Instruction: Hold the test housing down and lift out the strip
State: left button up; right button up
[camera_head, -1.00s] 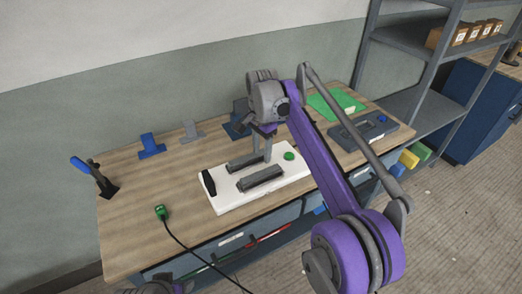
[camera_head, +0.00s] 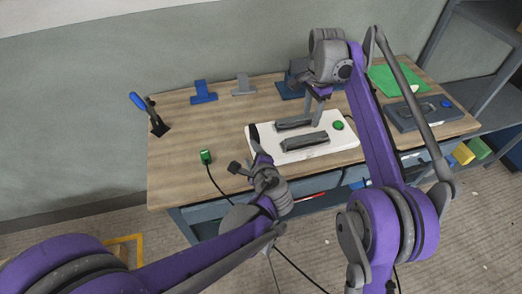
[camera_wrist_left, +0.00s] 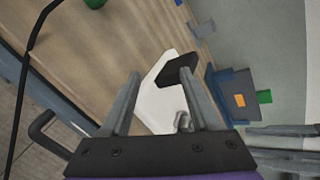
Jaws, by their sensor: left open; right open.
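The white test housing (camera_head: 290,154) lies on the workbench with two raised dark grey bars (camera_head: 305,141), a green round button (camera_head: 338,125) and a black piece (camera_head: 254,136) at its left end. I cannot make out the strip for certain. My left gripper (camera_head: 247,163) is open and empty, just left of and in front of the housing. In the left wrist view the housing (camera_wrist_left: 153,105) and its black end (camera_wrist_left: 181,70) show beyond the open fingers (camera_wrist_left: 160,80). My right gripper (camera_head: 313,117) is open, pointing down over the housing's back edge; its tips are partly hard to see.
A green plug (camera_head: 206,156) with a black cable lies left of my left gripper. A blue-handled tool (camera_head: 148,110) stands at the left. Blue (camera_head: 203,93) and grey (camera_head: 243,84) blocks stand along the back. A dark grey case (camera_head: 418,115) and green mat (camera_head: 398,80) lie right.

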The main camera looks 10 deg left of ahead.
aim_at(252, 126)
pick_arm(q)
jog(key=w+d+m, duration=0.1)
jog(key=w+d+m+t, duration=0.1)
jog(key=m, duration=0.1)
jog(key=d+m+t, duration=0.1)
jog(key=d+m, duration=0.1)
jog(key=shift+w+f+y, duration=0.1)
jog(key=shift+w+y, duration=0.2)
jog(key=shift+w, duration=0.1)
jog(key=m+t, duration=0.1)
jog(key=m, duration=0.1)
jog(key=shift+a+f+m, duration=0.1)
jog(key=shift+f+m, duration=0.05)
jog(key=shift+m, duration=0.25)
jog(key=m, duration=0.1)
jog(key=a+m+t+y, duration=0.1)
jog(key=m, duration=0.1)
jog(key=m+t, duration=0.1)
jog(key=shift+s+a+m, duration=0.25)
jog(key=shift+s+m, duration=0.05)
jog(key=shift+m, duration=0.1)
jog(key=x, duration=1)
jog(key=shift+w+a, duration=0.2)
jog(key=shift+w, duration=0.05)
grip_shut()
